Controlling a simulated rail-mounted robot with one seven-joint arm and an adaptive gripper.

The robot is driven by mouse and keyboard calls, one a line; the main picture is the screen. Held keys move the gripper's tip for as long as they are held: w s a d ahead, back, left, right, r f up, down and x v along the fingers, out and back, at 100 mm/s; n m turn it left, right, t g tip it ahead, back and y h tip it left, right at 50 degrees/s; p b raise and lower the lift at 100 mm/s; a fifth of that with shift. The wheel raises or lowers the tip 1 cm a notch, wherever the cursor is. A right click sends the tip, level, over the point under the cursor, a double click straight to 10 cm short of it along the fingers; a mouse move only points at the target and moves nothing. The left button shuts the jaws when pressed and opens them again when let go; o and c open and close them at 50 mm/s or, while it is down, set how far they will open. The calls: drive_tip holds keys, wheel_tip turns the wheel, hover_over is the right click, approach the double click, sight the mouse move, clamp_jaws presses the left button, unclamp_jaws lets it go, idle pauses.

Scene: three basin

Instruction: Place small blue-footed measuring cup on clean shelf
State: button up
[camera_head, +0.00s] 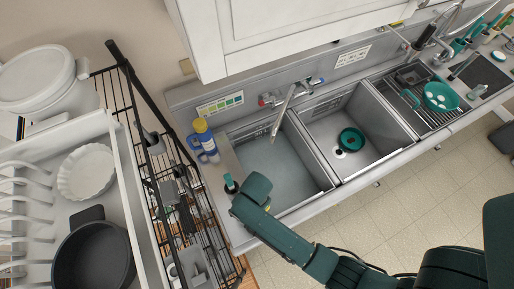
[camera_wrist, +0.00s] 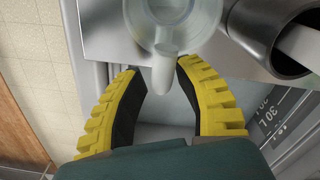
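In the wrist view, a clear, pale cup or jug (camera_wrist: 192,22) with a handle (camera_wrist: 164,72) is at the top centre, partly cut off by the frame. Its foot and any blue colour cannot be made out. My gripper (camera_wrist: 160,72) has yellow ribbed fingers with black pads on either side of the handle. A small gap shows at the left finger; contact on the right is unclear. In the head view my gripper is hidden behind my dark green arm, beside the left sink. I cannot tell which surface is the clean shelf.
A black wire rack (camera_head: 127,68) with grey items stands left of the sinks. A blue bottle with a yellow cap (camera_head: 203,140) stands on the counter. A white shelf unit (camera_head: 130,190) holds a dark pot (camera_head: 92,258). A metal cylinder (camera_wrist: 262,18) is close on the right.

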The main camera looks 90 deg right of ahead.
wheel_tip(320, 180, up, 12)
drive_tip(key=shift+f, duration=0.15)
idle(0.6)
